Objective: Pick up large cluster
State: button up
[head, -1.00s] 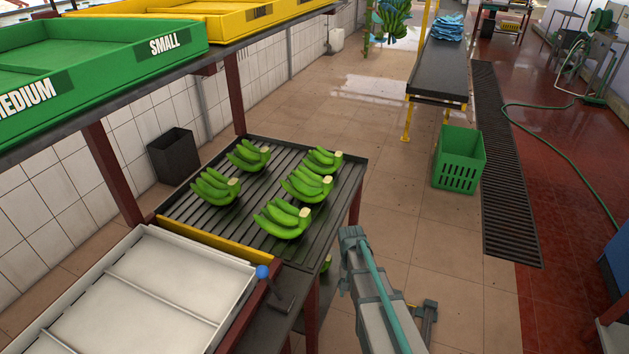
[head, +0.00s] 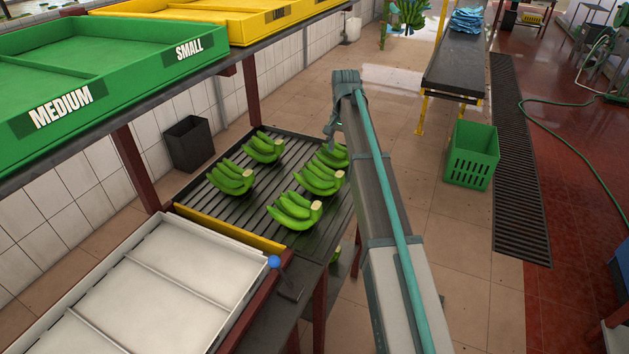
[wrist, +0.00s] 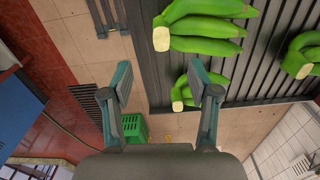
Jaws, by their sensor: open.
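Several green banana clusters lie apart on the slatted dark table (head: 192,197): a front one (head: 293,212), a left one (head: 231,179), a back one (head: 263,148), a middle one (head: 318,179) and a right one (head: 330,155) partly behind my arm. I cannot tell for sure which is the large one. In the wrist view my gripper (wrist: 161,80) is open and empty, above the table's edge and the floor. One cluster (wrist: 190,92) shows beside the right finger, another (wrist: 205,28) ahead of it, and a third (wrist: 304,55) at the right.
A shelf above the table's left side holds green trays marked MEDIUM (head: 60,107) and SMALL, and a yellow tray (head: 225,22). A white tray (head: 165,290) stands in front. A green crate (head: 470,156) sits on the floor. A dark bin (head: 188,143) stands by the wall.

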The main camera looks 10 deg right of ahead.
jog(key=p, duration=0.2)
send_over(340, 173)
jog(key=f, duration=0.5)
jog(key=shift+s, duration=0.4)
jog(key=shift+w+a+f+p, duration=0.15)
jog(key=shift+f+p, duration=0.4)
jog(key=shift+f, duration=0.9)
jog(key=shift+w+d+f+p, duration=0.1)
jog(key=shift+f+p, duration=0.45)
jog(key=shift+f, duration=0.85)
grip_shut()
